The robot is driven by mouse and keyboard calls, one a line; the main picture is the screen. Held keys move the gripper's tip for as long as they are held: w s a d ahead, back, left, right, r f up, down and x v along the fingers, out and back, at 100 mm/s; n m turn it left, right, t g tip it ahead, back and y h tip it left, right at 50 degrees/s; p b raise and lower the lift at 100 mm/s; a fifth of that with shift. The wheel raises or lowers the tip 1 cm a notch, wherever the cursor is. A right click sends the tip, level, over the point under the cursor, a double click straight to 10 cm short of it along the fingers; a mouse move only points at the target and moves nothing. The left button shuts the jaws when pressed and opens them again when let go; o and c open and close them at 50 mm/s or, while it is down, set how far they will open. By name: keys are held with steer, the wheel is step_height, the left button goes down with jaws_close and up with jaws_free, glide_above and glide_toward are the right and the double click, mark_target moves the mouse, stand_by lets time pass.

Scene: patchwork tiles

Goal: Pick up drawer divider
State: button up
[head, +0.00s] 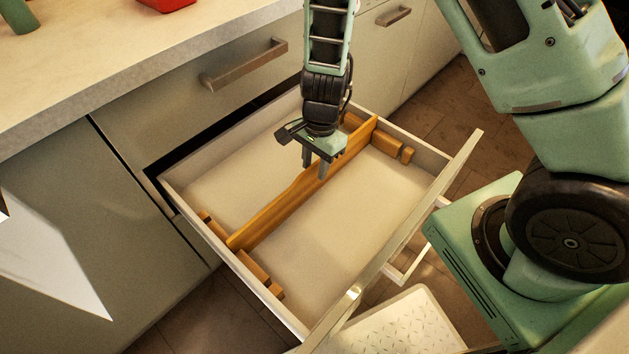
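The drawer divider (273,213) is a long orange-brown wooden bar. It lies lengthwise across the inside of the open white drawer (437,158), with wooden blocks near both its ends. My gripper (314,172) points down over the far half of the divider, with its two fingers apart. The fingertips are close to the divider's top edge. I cannot tell whether they touch it or straddle it. No object shows held between them. The gripper and wrist hide part of the divider's far half.
The drawer floor on both sides of the divider is bare. A closed drawer with a metal handle (243,66) and the countertop (100,60) are above left. A red object (167,4) sits on the counter. A lower open drawer frame (412,262) shows at right.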

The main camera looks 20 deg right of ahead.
mark_target(315, 179)
steer(key=f, duration=0.3)
steer(key=shift+s+a+b, duration=0.1)
steer(key=shift+a+b, duration=0.1)
steer(key=shift+b, duration=0.2)
jaws_close()
